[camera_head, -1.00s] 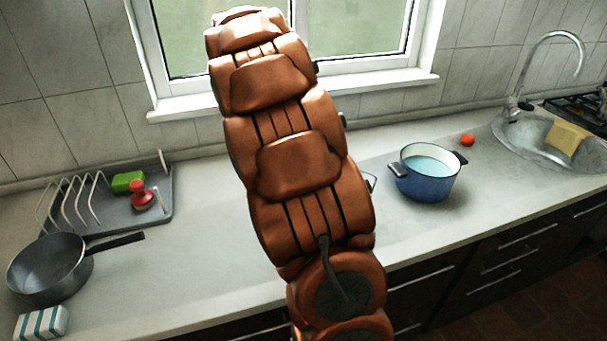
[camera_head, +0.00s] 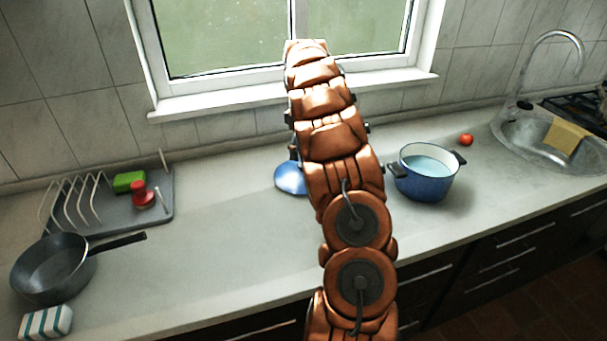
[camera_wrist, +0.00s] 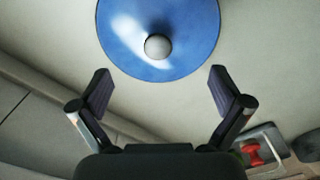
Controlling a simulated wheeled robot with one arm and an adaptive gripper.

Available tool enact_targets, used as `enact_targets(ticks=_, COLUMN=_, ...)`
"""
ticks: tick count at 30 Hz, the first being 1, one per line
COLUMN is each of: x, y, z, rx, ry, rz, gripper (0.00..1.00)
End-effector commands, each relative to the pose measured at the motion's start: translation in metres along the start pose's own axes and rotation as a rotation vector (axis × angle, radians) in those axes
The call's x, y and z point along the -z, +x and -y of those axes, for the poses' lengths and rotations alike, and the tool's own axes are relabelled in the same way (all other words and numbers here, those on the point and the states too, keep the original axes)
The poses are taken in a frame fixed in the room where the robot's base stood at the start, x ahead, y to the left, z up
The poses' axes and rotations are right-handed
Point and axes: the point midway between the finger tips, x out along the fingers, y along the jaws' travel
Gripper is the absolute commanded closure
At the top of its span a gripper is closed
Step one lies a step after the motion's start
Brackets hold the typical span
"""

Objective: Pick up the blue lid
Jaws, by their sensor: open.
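The blue lid (camera_wrist: 185,50) lies on the counter, with a pale round knob (camera_wrist: 158,47) at its middle. In the head view, part of the lid (camera_head: 290,179) shows to the left of my arm, and the arm hides the rest. In the wrist view, my gripper (camera_wrist: 162,80) is open and empty. Its fingers are spread apart, with the lid's knob ahead of the gap between them. I see no contact with the lid. In the head view, the gripper is mostly hidden behind my arm.
A blue pot (camera_head: 426,184) stands to the right of my arm, near a tomato (camera_head: 466,140) and the sink (camera_head: 540,145). A dish rack (camera_head: 100,215), a pan (camera_head: 45,272) and a striped sponge (camera_head: 45,322) are on the left. The counter's left middle is clear.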

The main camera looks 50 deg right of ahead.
Motion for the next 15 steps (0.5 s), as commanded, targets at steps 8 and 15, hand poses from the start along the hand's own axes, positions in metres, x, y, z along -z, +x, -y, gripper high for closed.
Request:
enact_targets(ticks=8, x=-0.001, y=0.018, z=0.0, rx=-0.001, ry=0.002, rz=0.001, gripper=0.0)
enact_targets(ticks=15, x=-0.006, y=0.042, z=-0.001, rx=0.005, ry=0.004, rz=0.004, gripper=0.0)
